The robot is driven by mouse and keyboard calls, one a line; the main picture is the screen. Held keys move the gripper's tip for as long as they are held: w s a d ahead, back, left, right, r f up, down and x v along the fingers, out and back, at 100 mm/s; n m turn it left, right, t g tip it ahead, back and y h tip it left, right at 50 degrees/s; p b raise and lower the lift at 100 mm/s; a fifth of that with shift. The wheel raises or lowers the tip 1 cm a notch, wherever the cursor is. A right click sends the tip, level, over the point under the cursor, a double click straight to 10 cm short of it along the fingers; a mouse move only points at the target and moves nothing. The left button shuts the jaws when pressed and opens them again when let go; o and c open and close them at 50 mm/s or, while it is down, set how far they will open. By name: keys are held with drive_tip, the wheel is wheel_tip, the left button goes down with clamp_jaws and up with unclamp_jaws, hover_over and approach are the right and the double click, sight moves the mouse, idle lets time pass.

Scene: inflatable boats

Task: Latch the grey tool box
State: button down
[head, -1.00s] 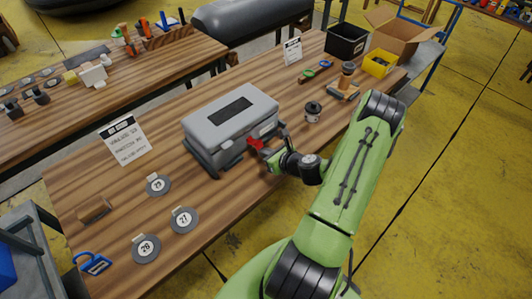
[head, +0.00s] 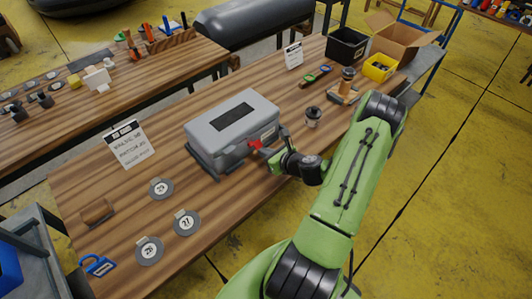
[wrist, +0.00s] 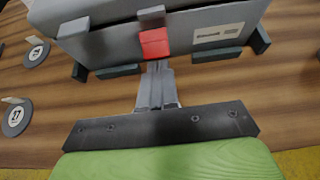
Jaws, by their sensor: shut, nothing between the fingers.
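The grey tool box (head: 235,128) stands on the wooden table with its lid down. It also shows close up in the wrist view (wrist: 110,45). A red latch (wrist: 154,43) is on its front face, under a grey catch (wrist: 151,14) at the lid's edge. The latch shows in the head view too (head: 255,144). My gripper (wrist: 157,68) is shut and empty, its fingertips at the lower edge of the red latch. I cannot tell whether they touch it. In the head view my gripper (head: 264,150) is at the box's front side.
Round numbered discs (head: 186,223) lie on the table left of the box. A small jar (head: 313,116) stands to its right. A printed sign (head: 129,144) stands behind left. A black bin (head: 347,45) and yellow bin (head: 381,67) are at the far end.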

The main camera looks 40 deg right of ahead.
drive_tip(key=shift+w+r+p, duration=0.25)
drive_tip(key=shift+r+p, duration=0.5)
drive_tip(key=shift+p, duration=0.05)
drive_tip(key=shift+r, duration=0.15)
drive_tip(key=shift+w+r+p, duration=0.35)
drive_tip(key=shift+r+p, duration=0.1)
drive_tip(key=shift+p, duration=0.2)
drive_tip(key=shift+f, duration=0.1)
drive_tip(key=shift+s, duration=0.25)
drive_tip(key=f+v, duration=0.1)
drive_tip(key=v, duration=0.7)
drive_tip(key=shift+s+p, duration=0.3)
drive_tip(key=shift+p, duration=0.05)
